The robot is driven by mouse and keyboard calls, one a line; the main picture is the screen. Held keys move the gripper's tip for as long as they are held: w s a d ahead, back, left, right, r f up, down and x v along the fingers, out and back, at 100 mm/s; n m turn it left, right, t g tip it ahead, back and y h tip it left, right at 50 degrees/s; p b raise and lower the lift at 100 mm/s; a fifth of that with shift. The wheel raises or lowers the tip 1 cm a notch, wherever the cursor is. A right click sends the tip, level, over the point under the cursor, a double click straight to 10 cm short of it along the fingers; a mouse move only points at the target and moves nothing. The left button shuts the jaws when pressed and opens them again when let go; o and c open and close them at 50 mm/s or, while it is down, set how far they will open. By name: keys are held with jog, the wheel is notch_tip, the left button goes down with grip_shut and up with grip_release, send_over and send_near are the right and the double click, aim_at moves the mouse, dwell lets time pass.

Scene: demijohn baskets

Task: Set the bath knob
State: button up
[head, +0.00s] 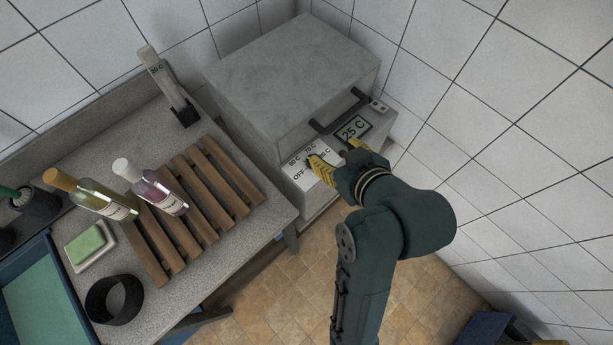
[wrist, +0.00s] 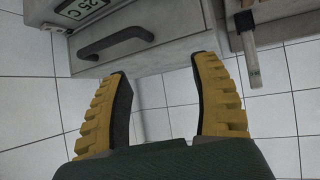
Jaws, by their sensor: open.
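The bath is a grey box (head: 290,75) with a dark bar handle (head: 340,112) and a display (head: 355,128) reading 25 C. A white dial plate (head: 298,172) with OFF and temperature marks sits on its front. The knob is not clear in the head view; my gripper hides part of the plate. My gripper (head: 339,158) is open, its yellow fingers apart in front of the bath's front. The wrist view shows the open fingers (wrist: 160,74) with nothing seen between them, and the bath's handle (wrist: 115,42) and display (wrist: 82,8) beyond; no knob is visible there.
A tiled wall is close on the right.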

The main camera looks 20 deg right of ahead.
notch_tip(320, 180, down, 7)
jog(key=s+g+b, duration=0.1)
jog(key=s+g, duration=0.1)
jog(key=shift+y, duration=0.3)
jog(key=b+x, duration=0.1)
jog(key=x, duration=0.4)
jog(key=b+x, duration=0.1)
jog(key=x, duration=0.4)
jog(key=d+b+x, duration=0.1)
jog(key=x, duration=0.5)
jog(key=shift+w+r, duration=0.15)
jog(key=shift+w, duration=0.25)
jog(key=shift+s, duration=0.1)
grip_shut()
jog(key=shift+a, duration=0.1)
